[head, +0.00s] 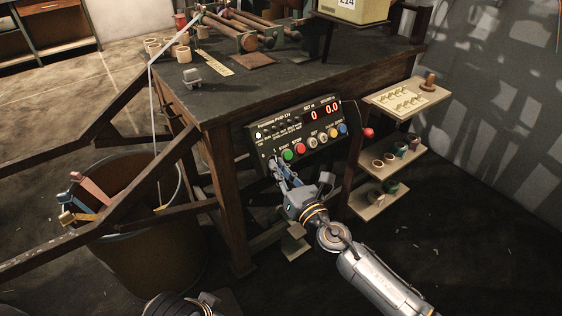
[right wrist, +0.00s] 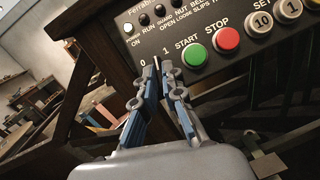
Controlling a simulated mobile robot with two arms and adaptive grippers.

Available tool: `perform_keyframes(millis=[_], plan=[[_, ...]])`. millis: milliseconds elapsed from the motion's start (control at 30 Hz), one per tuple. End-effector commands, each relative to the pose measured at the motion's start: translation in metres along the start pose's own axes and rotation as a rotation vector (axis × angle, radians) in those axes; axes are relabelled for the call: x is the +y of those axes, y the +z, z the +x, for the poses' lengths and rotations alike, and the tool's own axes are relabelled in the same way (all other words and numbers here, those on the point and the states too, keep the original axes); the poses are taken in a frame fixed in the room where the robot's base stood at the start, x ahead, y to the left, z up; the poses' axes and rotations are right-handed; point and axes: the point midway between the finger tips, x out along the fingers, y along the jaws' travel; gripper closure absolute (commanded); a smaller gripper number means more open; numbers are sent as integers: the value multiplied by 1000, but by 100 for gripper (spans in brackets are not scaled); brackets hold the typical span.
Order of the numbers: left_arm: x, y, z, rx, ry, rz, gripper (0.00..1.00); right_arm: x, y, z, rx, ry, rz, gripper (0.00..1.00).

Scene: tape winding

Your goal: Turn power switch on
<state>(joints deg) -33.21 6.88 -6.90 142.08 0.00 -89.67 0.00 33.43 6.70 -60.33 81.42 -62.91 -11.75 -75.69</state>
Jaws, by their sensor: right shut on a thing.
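The dark control panel (head: 303,133) hangs at the front of the workbench. Its display (head: 322,112) glows red with "0" and "0.0". The power switch sits at the panel's lower left, by the "0" and "1" marks (right wrist: 153,74); the fingertips mostly cover it, and I cannot read its position. My right gripper (head: 278,168) reaches up to that corner. In the right wrist view its blue fingers (right wrist: 157,72) are closed together on the power switch. A part of my left arm's end (head: 180,305) shows at the bottom edge; its fingers cannot be made out.
Green START (head: 288,155) and red STOP (head: 299,149) buttons are close to the right fingertips. A red knob (head: 368,133) sticks out at the panel's right. Shelves (head: 385,203) with rings stand to the right. A bin (head: 140,257) stands at the left.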

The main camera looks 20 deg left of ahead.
Motion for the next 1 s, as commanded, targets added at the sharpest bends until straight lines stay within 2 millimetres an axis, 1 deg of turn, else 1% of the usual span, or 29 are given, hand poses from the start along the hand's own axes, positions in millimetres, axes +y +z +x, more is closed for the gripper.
perform_keyframes(millis=[33,267,300,333,400,600,800,1000], plan=[[-1,4,-8,-26,-1,-1,60,2,7,2,-5,-18,29,100],[-1,-4,-23,-17,-1,0,60,4,8,2,-6,-100,146,100],[-1,-4,-19,-21,0,0,60,4,8,2,-6,-114,166,100],[0,-3,-7,-30,1,0,60,5,8,2,-6,-124,181,100],[0,-2,10,-38,3,1,60,5,8,2,-6,-148,212,100],[2,3,46,-54,6,4,60,6,8,3,-7,-201,289,100],[3,8,65,-60,8,5,60,6,7,3,-8,-229,329,100],[4,10,71,-63,8,6,60,6,6,3,-8,-238,343,100]])
